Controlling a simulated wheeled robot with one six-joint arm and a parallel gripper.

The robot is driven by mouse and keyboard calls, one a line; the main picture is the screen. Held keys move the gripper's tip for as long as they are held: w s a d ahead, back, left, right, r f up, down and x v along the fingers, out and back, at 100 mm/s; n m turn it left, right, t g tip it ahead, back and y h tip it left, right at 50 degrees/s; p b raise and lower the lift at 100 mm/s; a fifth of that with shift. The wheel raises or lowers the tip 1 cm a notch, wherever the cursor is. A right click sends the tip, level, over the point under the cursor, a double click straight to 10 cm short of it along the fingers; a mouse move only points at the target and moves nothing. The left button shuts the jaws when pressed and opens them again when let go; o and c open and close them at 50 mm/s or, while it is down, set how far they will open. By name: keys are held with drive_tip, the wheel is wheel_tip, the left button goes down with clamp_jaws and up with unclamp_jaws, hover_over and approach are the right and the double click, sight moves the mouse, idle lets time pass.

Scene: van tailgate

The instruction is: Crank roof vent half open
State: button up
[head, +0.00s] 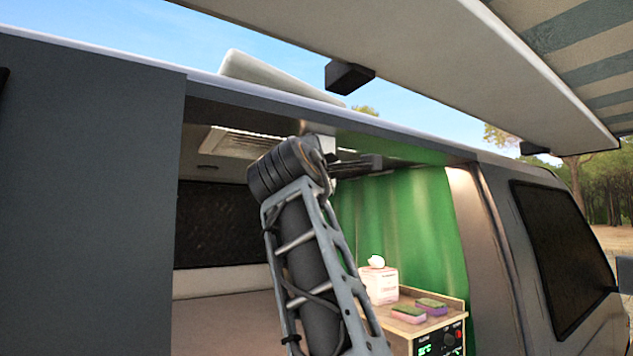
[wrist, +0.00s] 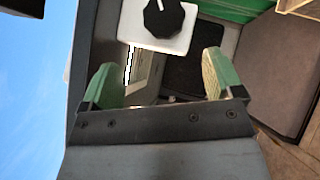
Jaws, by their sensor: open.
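A black knob (wrist: 165,18) with a white pointer line sits on a white plate (wrist: 130,22) at the top of the wrist view. My gripper (wrist: 160,62) is open and empty, with its two green-backed fingers spread apart. The knob lies beyond the fingertips and is not between them. In the head view my gripper (head: 358,166) is under the van's upper door edge, beside a white block (head: 324,144). A pale vent lid (head: 275,76) shows on the roof, higher at its left end; I cannot tell how far it is open. A slatted vent grille (head: 240,143) is in the ceiling.
A green curtain (head: 405,225) hangs behind my gripper. Below it, a wooden-topped cabinet (head: 440,312) carries a tissue box (head: 378,284) and two sponges (head: 409,313). An awning (head: 480,70) and its black bracket (head: 348,77) overhang the opening. The van's door edge (head: 400,143) runs close above my gripper.

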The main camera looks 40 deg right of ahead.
drive_tip(key=shift+b+v, duration=0.5)
drive_tip(key=shift+v, duration=1.4)
drive_tip(key=s+d+f+n+h+b, duration=0.1)
drive_tip(key=s+d+f+n+h, duration=0.15)
drive_tip(key=d, duration=0.65)
drive_tip(key=s+d+f+n+h+b, duration=0.1)
drive_tip(key=s+d+f+n+b, duration=0.15)
drive_tip(key=d, duration=0.55)
drive_tip(key=n+t+y+p, duration=0.1)
drive_tip(key=n+t+y, duration=1.2)
drive_tip(key=n+y, duration=0.5)
approach(335, 175)
drive_tip(key=shift+n+h, duration=0.35)
drive_tip(key=shift+n, duration=0.05)
drive_tip(key=p+x, duration=0.2)
drive_tip(key=x, duration=0.1)
drive_tip(key=p+x, duration=0.3)
drive_tip(key=a+p+x, duration=0.1)
drive_tip(key=p+x, duration=0.1)
drive_tip(key=p, duration=0.1)
drive_tip(key=shift+r, duration=0.55)
drive_tip(key=shift+p+x, duration=0.7)
drive_tip(key=shift+x, duration=0.25)
drive_tip(key=shift+w+f, duration=0.1)
drive_tip(key=shift+c, duration=0.4)
